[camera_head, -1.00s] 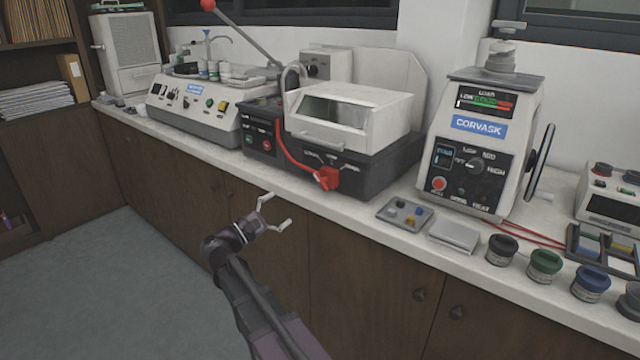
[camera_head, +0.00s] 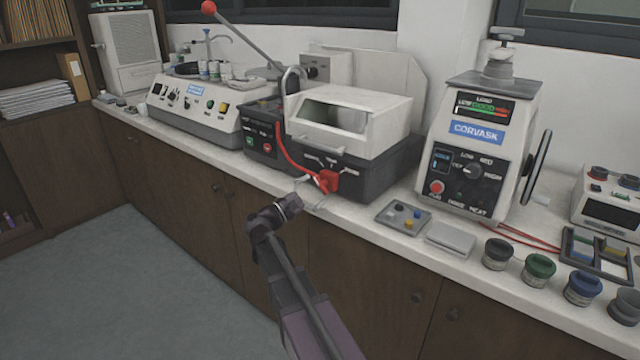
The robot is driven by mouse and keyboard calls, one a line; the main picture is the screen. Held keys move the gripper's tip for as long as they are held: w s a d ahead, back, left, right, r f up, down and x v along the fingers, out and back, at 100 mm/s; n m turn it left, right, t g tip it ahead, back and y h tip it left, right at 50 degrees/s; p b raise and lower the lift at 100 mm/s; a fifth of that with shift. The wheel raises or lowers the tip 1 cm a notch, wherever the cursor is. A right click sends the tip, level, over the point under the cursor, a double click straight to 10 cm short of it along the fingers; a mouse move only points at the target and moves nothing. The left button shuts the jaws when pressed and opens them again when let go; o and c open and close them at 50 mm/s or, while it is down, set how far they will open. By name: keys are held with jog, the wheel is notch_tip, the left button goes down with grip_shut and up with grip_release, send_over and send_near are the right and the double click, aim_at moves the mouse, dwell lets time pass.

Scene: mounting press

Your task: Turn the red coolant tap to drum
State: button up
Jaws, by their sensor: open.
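The red coolant tap (camera_head: 328,181) is on the front of the dark-based cutting machine (camera_head: 378,178), low near the counter edge. A red hose (camera_head: 285,153) runs down to it from the upper left. Small labels sit above the tap, too small to read. My gripper (camera_head: 309,195) is open, its two pale fingers pointing at the tap from the front. The fingertips are at or very near the tap. I cannot tell whether they touch it.
A small grey tray (camera_head: 404,216) and a pale flat block (camera_head: 450,238) lie to the right on the counter. The Corvask press (camera_head: 478,150) stands beyond them. Several lidded jars (camera_head: 538,268) line the right front edge. Floor space (camera_head: 120,285) at left is clear.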

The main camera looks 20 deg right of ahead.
aim_at(323, 184)
jog(key=shift+x, duration=1.1)
jog(key=c, duration=0.9)
jog(key=shift+o, duration=0.2)
jog(key=shift+m+p, duration=0.45)
jog(key=shift+m, duration=0.05)
jog(key=m+g+y+p, duration=0.1)
jog(key=m+g+p, duration=0.1)
jog(key=m, duration=0.2)
jog(key=shift+r, duration=0.1)
jog(key=shift+s+f+m+g+y+p, duration=0.15)
jog(key=shift+m+y+p, duration=0.4)
jog(key=shift+m, duration=0.6)
jog(key=shift+w+f+m+g+y+p, duration=0.1)
jog(key=shift+m+g+y+p, duration=0.2)
jog(key=shift+m+p, duration=0.6)
jog(key=shift+m+b, duration=0.3)
jog(key=shift+m, duration=0.05)
